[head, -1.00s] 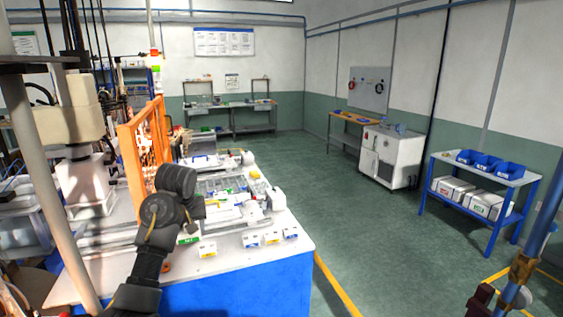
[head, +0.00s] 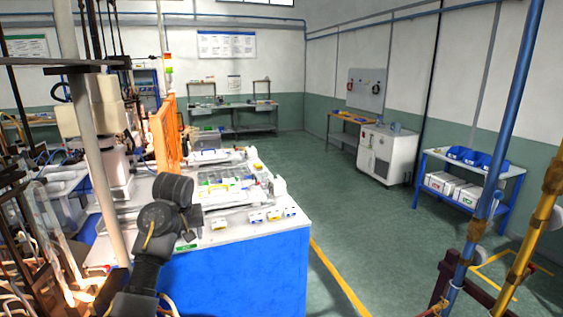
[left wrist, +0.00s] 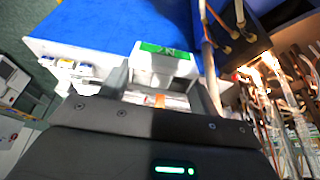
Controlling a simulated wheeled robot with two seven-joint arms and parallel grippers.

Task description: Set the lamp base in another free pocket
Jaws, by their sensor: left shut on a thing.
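My left arm (head: 160,230) rises in front of the bench in the head view. Its dark wrist covers the fingers there. In the left wrist view my left gripper (left wrist: 158,96) is shut on a small clear-and-orange piece (left wrist: 158,101), probably the lamp base. The gripper body hides its lower part. Behind it is a white block with a green label (left wrist: 165,51), close to the bench's edge. A tray area (head: 222,178) with small coloured parts lies on the bench top. I cannot tell which pockets are free. My right gripper is not in view.
The white bench top (head: 225,237) has a blue front (head: 240,280). Small white boxes (head: 273,214) line its near edge. An orange guard (head: 167,135) stands behind. Blue and gold pipes (head: 535,250) stand at right. Green floor (head: 370,220) is open beyond the bench.

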